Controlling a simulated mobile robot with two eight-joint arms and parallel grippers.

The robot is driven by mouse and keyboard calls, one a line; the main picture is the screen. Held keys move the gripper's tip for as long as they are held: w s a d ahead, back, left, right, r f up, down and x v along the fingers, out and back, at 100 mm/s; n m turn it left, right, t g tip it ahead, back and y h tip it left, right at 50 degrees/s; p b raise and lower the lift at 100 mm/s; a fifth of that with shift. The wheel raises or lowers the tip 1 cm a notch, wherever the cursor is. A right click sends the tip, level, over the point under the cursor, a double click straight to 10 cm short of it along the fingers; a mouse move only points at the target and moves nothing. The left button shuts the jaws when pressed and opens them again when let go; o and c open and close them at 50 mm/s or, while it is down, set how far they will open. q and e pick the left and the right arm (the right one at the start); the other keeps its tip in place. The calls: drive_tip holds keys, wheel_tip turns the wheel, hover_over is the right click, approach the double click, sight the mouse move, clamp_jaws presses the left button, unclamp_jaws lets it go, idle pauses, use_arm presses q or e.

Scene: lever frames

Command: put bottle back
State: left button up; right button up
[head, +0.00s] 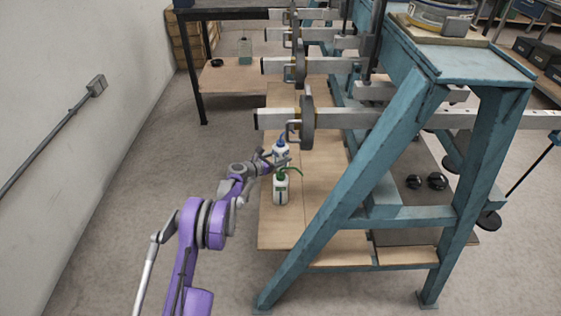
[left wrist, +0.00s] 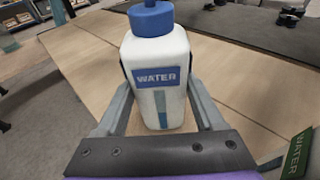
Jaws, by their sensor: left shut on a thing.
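A white bottle with a blue cap (head: 281,149) is between the fingers of my left gripper (head: 277,160) in the head view. In the left wrist view, this blue-capped bottle (left wrist: 158,75) stands upright between the two fingers and has a blue "WATER" label. My left gripper is shut on it. I cannot tell whether its base touches the wooden shelf (head: 275,228). A second white bottle with a green top (head: 281,188) stands on the shelf just in front of it. Its green "WATER" label (left wrist: 298,154) shows at the lower right of the left wrist view. My right gripper is not in view.
A blue steel frame (head: 355,150) with a slanted leg stands right of the bottles. Metal lever arms (head: 285,118) stick out above the shelf. Another bottle (head: 245,50) stands on a far table. The shelf's front left part is bare.

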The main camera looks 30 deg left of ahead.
use_arm(q)
drive_tip(key=shift+f, duration=0.8)
drive_tip(key=shift+f, duration=0.1)
drive_tip(key=o, duration=0.5)
drive_tip(key=shift+f, duration=0.15)
drive_tip(key=o, duration=0.5)
drive_tip(key=shift+r, duration=0.4)
drive_tip(key=p+v, duration=0.1)
drive_tip(key=v, duration=1.1)
drive_tip(key=shift+f+p, duration=0.15)
drive_tip(key=shift+p, duration=0.15)
